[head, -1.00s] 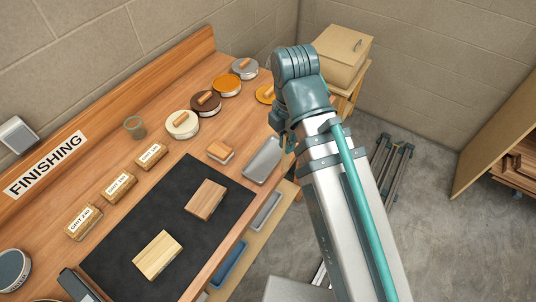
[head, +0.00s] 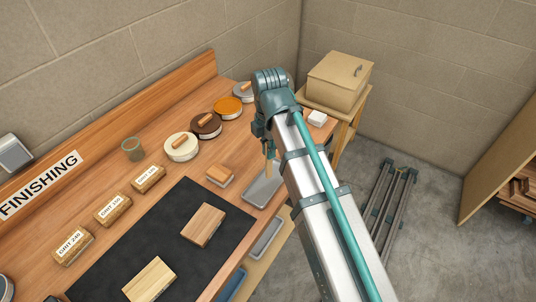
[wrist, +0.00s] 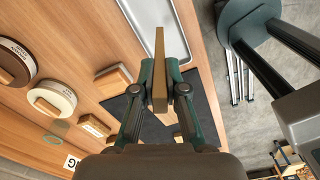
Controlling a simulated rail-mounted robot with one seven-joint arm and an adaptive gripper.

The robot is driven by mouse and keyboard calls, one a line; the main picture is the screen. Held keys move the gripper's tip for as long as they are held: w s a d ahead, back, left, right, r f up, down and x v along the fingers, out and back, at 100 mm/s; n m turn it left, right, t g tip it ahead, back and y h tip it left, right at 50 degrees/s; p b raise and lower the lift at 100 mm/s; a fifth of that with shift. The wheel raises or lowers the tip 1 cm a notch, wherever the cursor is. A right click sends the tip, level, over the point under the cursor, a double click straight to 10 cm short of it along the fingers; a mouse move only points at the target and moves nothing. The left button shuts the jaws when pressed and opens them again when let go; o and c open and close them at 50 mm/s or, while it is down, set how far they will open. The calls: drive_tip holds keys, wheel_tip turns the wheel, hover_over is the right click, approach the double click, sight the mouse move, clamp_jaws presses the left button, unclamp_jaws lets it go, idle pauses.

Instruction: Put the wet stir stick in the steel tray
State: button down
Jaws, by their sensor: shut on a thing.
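My gripper (wrist: 160,88) is shut on the wooden stir stick (wrist: 159,60), which points away from the palm in the wrist view. In the head view the stick (head: 268,167) hangs down from my gripper (head: 268,150), with its lower end over or at the steel tray (head: 256,199). The tray is a shallow grey rectangle at the bench's right edge; it also shows in the wrist view (wrist: 181,50), beyond the stick. I cannot tell whether the stick touches the tray. My arm hides part of the tray in the head view. Wetness on the stick cannot be made out.
A small wood-topped block (head: 220,175) lies left of the tray. A dark mat (head: 165,225) holds two wooden blocks. Several finish tins, including a white one (head: 181,148), stand along the back. A green glass (head: 132,149) and labelled grit blocks (head: 113,209) stand further left.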

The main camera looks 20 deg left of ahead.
drive_tip(key=shift+w+a+f+p, duration=0.15)
drive_tip(key=shift+f+p, duration=0.1)
drive_tip(key=shift+f, duration=0.75)
drive_tip(key=shift+w+a+f+p, duration=0.1)
drive_tip(key=shift+f+p, duration=0.15)
drive_tip(key=shift+f, duration=0.9)
drive_tip(key=c, duration=1.2)
unclamp_jaws()
wheel_tip(320, 180, up, 12)
drive_tip(key=b, duration=0.3)
drive_tip(key=shift+r, duration=0.2)
